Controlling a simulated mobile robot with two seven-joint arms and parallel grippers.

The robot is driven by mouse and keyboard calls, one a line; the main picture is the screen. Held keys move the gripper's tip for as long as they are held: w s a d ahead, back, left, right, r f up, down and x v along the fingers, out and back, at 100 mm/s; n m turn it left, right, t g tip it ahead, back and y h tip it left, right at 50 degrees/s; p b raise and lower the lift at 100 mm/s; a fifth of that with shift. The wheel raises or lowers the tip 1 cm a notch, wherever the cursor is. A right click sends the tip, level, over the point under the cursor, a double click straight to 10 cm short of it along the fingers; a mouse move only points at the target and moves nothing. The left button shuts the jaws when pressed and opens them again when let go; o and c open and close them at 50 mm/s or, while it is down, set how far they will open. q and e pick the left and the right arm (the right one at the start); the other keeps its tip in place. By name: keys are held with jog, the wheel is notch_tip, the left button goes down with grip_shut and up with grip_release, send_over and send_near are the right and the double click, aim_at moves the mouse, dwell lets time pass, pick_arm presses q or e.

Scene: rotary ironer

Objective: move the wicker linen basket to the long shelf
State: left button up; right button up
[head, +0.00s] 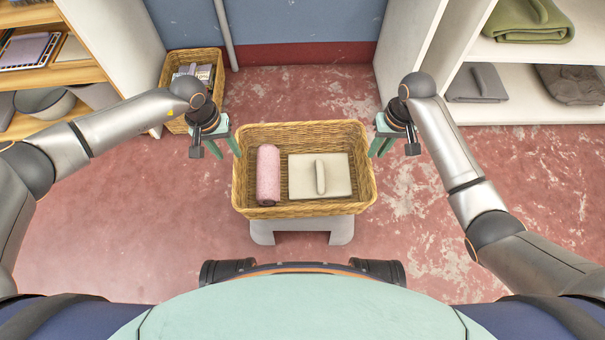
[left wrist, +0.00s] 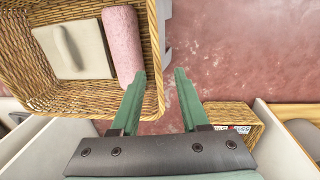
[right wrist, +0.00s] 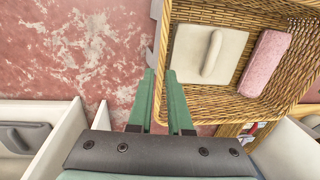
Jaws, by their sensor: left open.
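The wicker linen basket (head: 305,211) stands on a low grey stool (head: 262,232) in front of me. A pink rolled towel (head: 268,175) and a folded cream cloth (head: 335,177) lie in it. My left gripper (head: 234,148) is at the basket's left end, open; in the left wrist view its fingers (left wrist: 160,90) stand on either side of the end wall. My right gripper (head: 377,148) is at the right end; in the right wrist view its fingers (right wrist: 160,85) are close together on the rim. I cannot tell which shelf is the long one.
A second wicker basket (head: 174,72) with printed items stands on the floor at the back left. Wooden shelves (head: 60,75) are at the left. White shelves (head: 525,112) with folded towels are at the right. Red floor is clear on both sides of the stool.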

aim_at(242, 174)
pick_arm(q)
jog(key=f, duration=0.4)
jog(key=d+f, duration=0.1)
jog(key=f, duration=0.7)
jog(key=shift+d+f, duration=0.25)
jog(key=shift+d, duration=0.1)
pick_arm(e)
jog(key=f, duration=0.4)
jog(key=a+f, duration=0.1)
jog(key=f, duration=0.7)
jog(key=shift+a+f, duration=0.25)
jog(key=shift+a, duration=0.05)
pick_arm(q)
jog(key=shift+c, duration=0.4)
pick_arm(e)
jog(key=shift+c, duration=0.4)
pick_arm(q)
jog(key=shift+c, duration=1.4)
pick_arm(e)
grip_shut()
pick_arm(q)
grip_shut()
jog(key=shift+w+r, duration=0.1)
